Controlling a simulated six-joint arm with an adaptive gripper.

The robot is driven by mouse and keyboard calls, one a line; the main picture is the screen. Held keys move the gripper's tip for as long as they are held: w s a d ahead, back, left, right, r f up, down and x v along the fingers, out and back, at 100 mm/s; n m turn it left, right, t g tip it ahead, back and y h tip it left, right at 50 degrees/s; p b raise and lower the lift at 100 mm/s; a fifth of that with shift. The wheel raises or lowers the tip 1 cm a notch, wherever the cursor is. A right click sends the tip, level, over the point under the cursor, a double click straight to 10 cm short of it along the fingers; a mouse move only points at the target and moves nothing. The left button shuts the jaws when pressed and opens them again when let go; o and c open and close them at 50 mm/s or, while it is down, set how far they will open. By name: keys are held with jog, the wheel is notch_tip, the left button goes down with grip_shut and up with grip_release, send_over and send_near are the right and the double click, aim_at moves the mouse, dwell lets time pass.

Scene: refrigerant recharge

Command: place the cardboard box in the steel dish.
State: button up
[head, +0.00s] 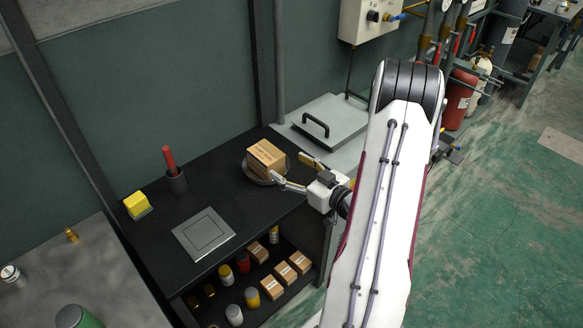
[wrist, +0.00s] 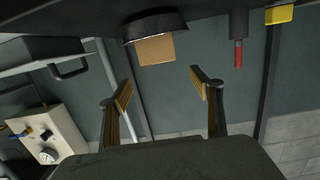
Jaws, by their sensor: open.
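The cardboard box (head: 266,156) sits in the round steel dish (head: 248,174) on the black bench top, appearing slightly tilted. In the wrist view the box (wrist: 155,50) shows against the dark dish (wrist: 153,27), beyond my fingers. My gripper (head: 291,168) is open at the right side of the dish, and nothing is between its fingers. In the wrist view the open fingers (wrist: 162,85) stand wide apart, clear of the box. In the head view one fingertip is close to the dish's rim; I cannot tell whether it touches.
A dark cup with a red-handled tool (head: 175,178), a yellow block (head: 136,204) and a grey square plate (head: 203,234) are on the bench. The shelf below holds small boxes (head: 287,275) and cans. A grey lidded unit (head: 325,122) stands behind my gripper.

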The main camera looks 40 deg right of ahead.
jog(key=w+a+r+n+g+h, duration=0.25)
jog(key=w+r+g, duration=0.2)
jog(key=r, duration=0.25)
jog(key=s+a+r+m+g+h, duration=0.1)
jog(key=s+a+r+m+g, duration=0.15)
jog(key=a+r, duration=0.55)
jog(key=s+a+r+g+y, duration=0.1)
jog(key=s+a+r+y, duration=0.1)
jog(key=s+a, duration=0.8)
jog(key=s+a+r+g+y, duration=0.1)
jog(key=s+a+r+g, duration=0.1)
jog(key=s+a, duration=0.8)
jog(key=s+r, duration=0.1)
jog(key=s, duration=0.3)
jog(key=shift+a+r+g+y, duration=0.15)
jog(key=shift+a+g+y, duration=0.15)
jog(key=shift+a+y, duration=0.1)
